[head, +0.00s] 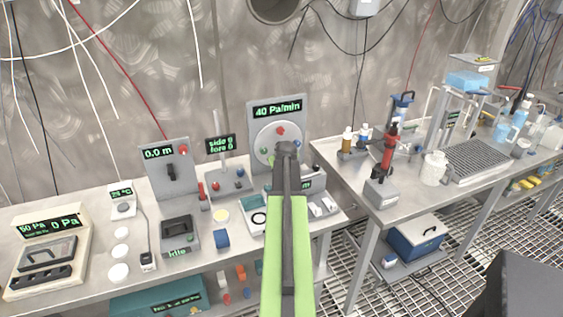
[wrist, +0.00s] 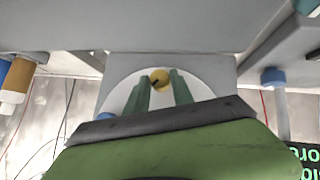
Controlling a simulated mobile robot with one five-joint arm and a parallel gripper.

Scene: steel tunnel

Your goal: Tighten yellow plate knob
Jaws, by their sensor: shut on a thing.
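The yellow plate knob (wrist: 160,79) is a small round knob with a dark mark on the pale round plate (wrist: 122,91), in the wrist view. My gripper (wrist: 161,86) has its two green fingers on either side of the knob, shut on it. In the head view the round plate (head: 267,133) is on the grey panel under the "40 Pa/min" display (head: 278,109). A red knob (head: 280,131) shows near the plate's middle. The yellow knob and my fingertips are hidden behind my arm there. A blue knob (wrist: 106,117) is partly visible by the plate in the wrist view.
The grey "0.0 m" box (head: 163,158) and the "side 0 fore 0" display (head: 220,144) stand left of the panel. A second bench to the right holds a red stand (head: 388,152) and bottles. A tray of small items lies in front of the panel.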

